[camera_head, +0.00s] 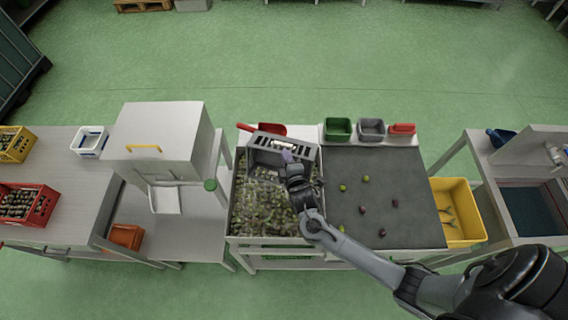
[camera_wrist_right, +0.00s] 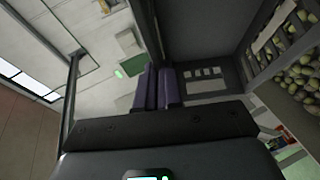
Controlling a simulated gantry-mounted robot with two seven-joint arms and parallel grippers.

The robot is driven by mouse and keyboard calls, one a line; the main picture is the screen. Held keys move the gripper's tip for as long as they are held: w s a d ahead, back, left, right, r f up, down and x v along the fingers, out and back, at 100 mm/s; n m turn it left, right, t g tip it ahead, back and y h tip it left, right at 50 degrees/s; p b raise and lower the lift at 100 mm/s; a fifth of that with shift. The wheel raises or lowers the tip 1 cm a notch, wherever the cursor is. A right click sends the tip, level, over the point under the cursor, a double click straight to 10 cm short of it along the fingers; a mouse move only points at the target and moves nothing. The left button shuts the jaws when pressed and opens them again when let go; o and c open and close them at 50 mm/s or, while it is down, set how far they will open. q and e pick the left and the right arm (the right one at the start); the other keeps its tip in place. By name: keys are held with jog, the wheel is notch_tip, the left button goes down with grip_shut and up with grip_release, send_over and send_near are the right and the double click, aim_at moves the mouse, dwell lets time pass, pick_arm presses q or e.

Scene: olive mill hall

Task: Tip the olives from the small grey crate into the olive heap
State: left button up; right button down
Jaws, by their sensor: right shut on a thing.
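The small grey crate (camera_head: 312,154) is over the back part of the olive heap (camera_head: 264,204) and looks tilted, with slots in its wall. My right gripper (camera_head: 288,156) is shut on the crate. In the right wrist view, its purple fingers (camera_wrist_right: 158,88) are together against the grey crate (camera_wrist_right: 200,32). Olives (camera_wrist_right: 298,72) show at the right of that view; I cannot tell whether they are in the crate or in the heap. The crate's inside is mostly hidden in the head view. My left gripper is not in view.
A red scoop (camera_head: 270,130) lies behind the heap. Green (camera_head: 338,129), grey (camera_head: 371,130) and red (camera_head: 402,129) containers stand at the back. Several loose olives lie on the dark sorting surface (camera_head: 410,225). A yellow bin (camera_head: 468,232) is right; a grey machine (camera_head: 160,132) stands left.

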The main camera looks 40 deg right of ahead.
aim_at(294, 140)
jog(key=w+d+g, duration=0.1)
jog(key=w+d+r+m+g+y+p, duration=0.1)
jog(key=d, duration=0.1)
jog(key=w+d+g+y+p, duration=0.1)
jog(key=d, duration=0.1)
jog(key=shift+w+d+r+m, duration=0.1)
jog(key=shift+w+r+m, duration=0.05)
jog(key=shift+w+m, duration=0.2)
jog(key=w+d+f+g+y+p, duration=0.1)
jog(key=w+d+m+g+y+p, duration=0.1)
jog(key=p, duration=0.1)
jog(key=shift+w+d+f+y+p, duration=0.1)
jog(key=shift+d+f+y+p, duration=0.2)
jog(key=shift+d+f, duration=0.1)
notch_tip(294, 140, down, 8)
jog(key=w+d+m+g+y+b, duration=0.2)
jog(key=g+y+b, duration=0.2)
jog(key=b, duration=0.2)
jog(key=shift+n+y, duration=0.25)
jog(key=shift+y, duration=0.05)
jog(key=shift+s+d+r+p, duration=0.1)
jog(key=shift+r+p, duration=1.25)
jog(key=shift+r, duration=0.1)
jog(key=shift+s+d+r+p, duration=0.1)
jog(key=shift+r+p, duration=1.2)
jog(key=shift+r, duration=0.1)
